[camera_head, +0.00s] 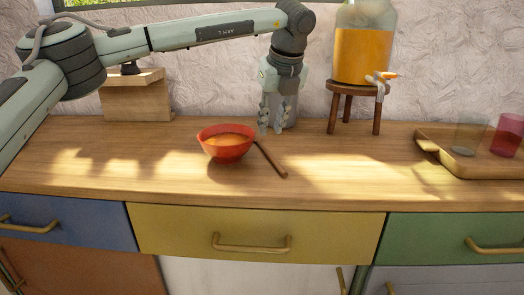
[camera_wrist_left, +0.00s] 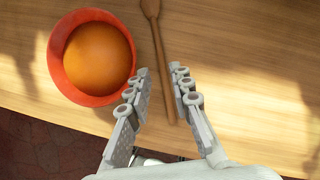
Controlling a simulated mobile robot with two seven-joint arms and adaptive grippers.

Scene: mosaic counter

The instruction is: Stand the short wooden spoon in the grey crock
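The wooden spoon (camera_head: 270,159) lies flat on the counter just right of the red bowl, its handle end toward the front edge. It also shows in the left wrist view (camera_wrist_left: 160,55), spoon head at the top. My left gripper (camera_head: 272,128) is open and empty, pointing down over the counter behind the spoon in the head view. In the left wrist view the spoon handle runs between the two fingers (camera_wrist_left: 156,84), not gripped. My right gripper is not in view.
A red bowl (camera_head: 226,154) of orange soup stands left of the spoon. A wooden stool (camera_head: 355,88) bears a glass juice dispenser (camera_head: 362,55). A tray (camera_head: 480,168) with glasses is at right, a wooden box (camera_head: 137,103) at back left. The counter front is clear.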

